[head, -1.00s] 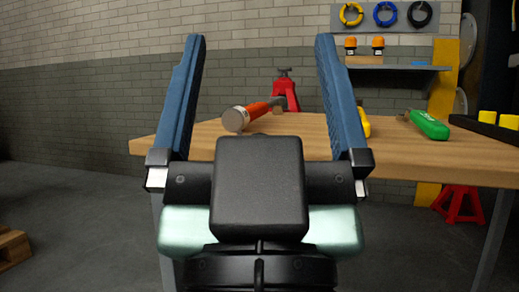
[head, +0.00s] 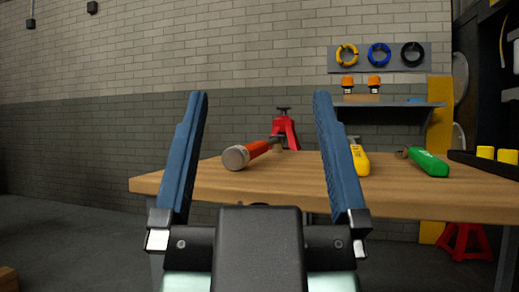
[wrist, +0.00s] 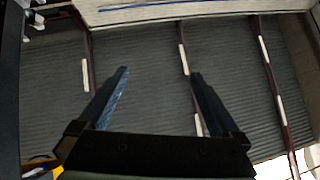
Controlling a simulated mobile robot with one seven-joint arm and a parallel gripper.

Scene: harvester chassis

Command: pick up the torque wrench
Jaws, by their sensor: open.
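A tool with an orange-red grip and a thick grey near end (head: 245,154) lies on the wooden workbench (head: 400,198). It looks like a long-handled tool, but I cannot tell for certain that it is the torque wrench. A yellow tool (head: 359,160) lies partly behind my right finger, and a green-handled tool (head: 428,162) lies further right. My gripper (head: 260,95) is open and empty, its blue fingers pointing up in front of the bench. In the wrist view, nothing lies between the fingers of my gripper (wrist: 159,72).
A red jack-like stand (head: 285,130) is behind the bench's far edge. A dark tray (head: 485,160) with yellow blocks sits at the bench's right. A wall shelf (head: 390,104) is behind. The wrist view shows a ribbed ceiling-like surface (wrist: 145,50) with pale strips.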

